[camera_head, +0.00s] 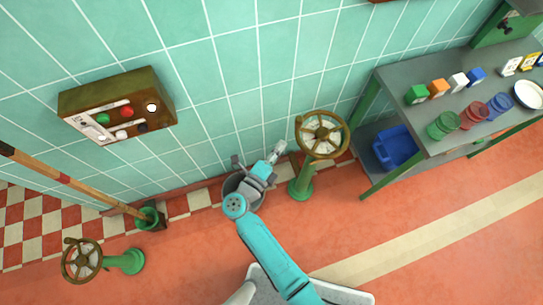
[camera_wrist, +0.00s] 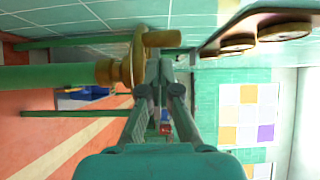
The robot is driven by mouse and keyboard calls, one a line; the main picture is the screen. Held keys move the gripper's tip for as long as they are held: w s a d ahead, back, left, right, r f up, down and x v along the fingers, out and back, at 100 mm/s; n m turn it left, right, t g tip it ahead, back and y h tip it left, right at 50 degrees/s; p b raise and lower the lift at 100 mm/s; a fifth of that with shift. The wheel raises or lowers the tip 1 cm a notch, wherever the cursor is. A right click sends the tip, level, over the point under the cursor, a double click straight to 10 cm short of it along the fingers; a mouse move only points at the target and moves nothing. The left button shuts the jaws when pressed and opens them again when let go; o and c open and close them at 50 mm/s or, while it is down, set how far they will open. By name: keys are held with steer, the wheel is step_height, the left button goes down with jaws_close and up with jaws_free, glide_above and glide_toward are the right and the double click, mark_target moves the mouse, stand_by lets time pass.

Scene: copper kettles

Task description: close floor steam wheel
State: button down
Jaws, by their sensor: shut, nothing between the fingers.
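A brass-coloured handwheel (camera_head: 322,135) stands on a green floor post (camera_head: 301,188) by the wall, right of centre. A second, similar wheel (camera_head: 82,260) on a green floor stand is at the lower left. The frames do not show which is the steam wheel. My gripper (camera_head: 279,147) is shut and empty, just left of the right wheel in the head view. In the wrist view the right wheel (camera_wrist: 138,62) shows edge-on, with its knob (camera_wrist: 163,38) above my fingertips (camera_wrist: 166,64). I cannot tell whether the fingers touch the wheel.
A grey-topped bench (camera_head: 420,80) with cubes and bowls and a blue bin (camera_head: 396,147) is at the right. A control box (camera_head: 118,104) is on the wall. A long wooden handle (camera_head: 75,185) leans at the left.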

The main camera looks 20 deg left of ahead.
mark_target(296, 126)
steer(key=x, duration=0.6)
steer(key=shift+w+d, duration=0.15)
steer(key=shift+w, duration=0.2)
steer(key=shift+w, duration=0.1)
